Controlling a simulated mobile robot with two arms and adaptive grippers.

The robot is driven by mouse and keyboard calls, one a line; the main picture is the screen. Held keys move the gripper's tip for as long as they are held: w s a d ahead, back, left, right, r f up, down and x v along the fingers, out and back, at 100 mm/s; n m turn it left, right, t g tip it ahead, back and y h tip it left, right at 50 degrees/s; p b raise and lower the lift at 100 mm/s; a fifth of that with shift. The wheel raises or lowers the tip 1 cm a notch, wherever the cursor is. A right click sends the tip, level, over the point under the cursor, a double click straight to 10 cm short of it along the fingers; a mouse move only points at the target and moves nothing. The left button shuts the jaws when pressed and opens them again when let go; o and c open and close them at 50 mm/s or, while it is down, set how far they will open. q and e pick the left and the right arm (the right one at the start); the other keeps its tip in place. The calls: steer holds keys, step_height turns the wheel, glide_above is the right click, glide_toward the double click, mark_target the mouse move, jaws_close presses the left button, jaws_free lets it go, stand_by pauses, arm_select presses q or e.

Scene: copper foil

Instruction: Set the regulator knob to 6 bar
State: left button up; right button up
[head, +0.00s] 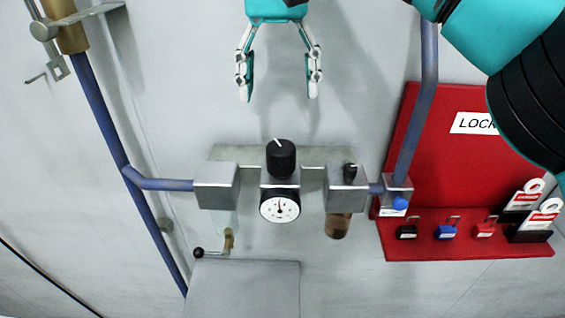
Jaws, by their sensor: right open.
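The regulator knob (281,158) is black with a white mark on its top and sits on a metal block in the middle of the head view. The round white pressure gauge (280,206) is on the front of that block. Its needle points about straight up; its numbers are too small to read. My right gripper (279,92) is open and empty. It appears above the knob in the picture, fingers pointing down toward it, with a gap between. My left gripper is not in view.
Blue pipes (154,183) join the regulator's metal blocks from both sides. A smaller black knob (350,171) sits on the right block. A red lockout board (436,150) with padlocks and tags stands at the right. A grey box (243,288) is below.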

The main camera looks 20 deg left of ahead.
mark_target(280, 145)
steer(key=f, duration=0.6)
steer(key=shift+w, duration=0.2)
step_height(280, 145, down, 7)
steer(key=shift+d+r+p, duration=0.1)
steer(key=shift+r+p, duration=0.1)
steer(key=shift+p, duration=0.35)
steer(key=shift+f, duration=0.45)
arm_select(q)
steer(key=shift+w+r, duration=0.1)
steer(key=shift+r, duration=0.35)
arm_select(e)
steer(key=shift+c, duration=0.2)
steer(key=shift+c, duration=1.2)
steer(key=c, duration=0.9)
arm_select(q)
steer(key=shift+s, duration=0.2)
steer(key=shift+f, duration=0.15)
arm_select(e)
steer(key=shift+m, duration=0.3)
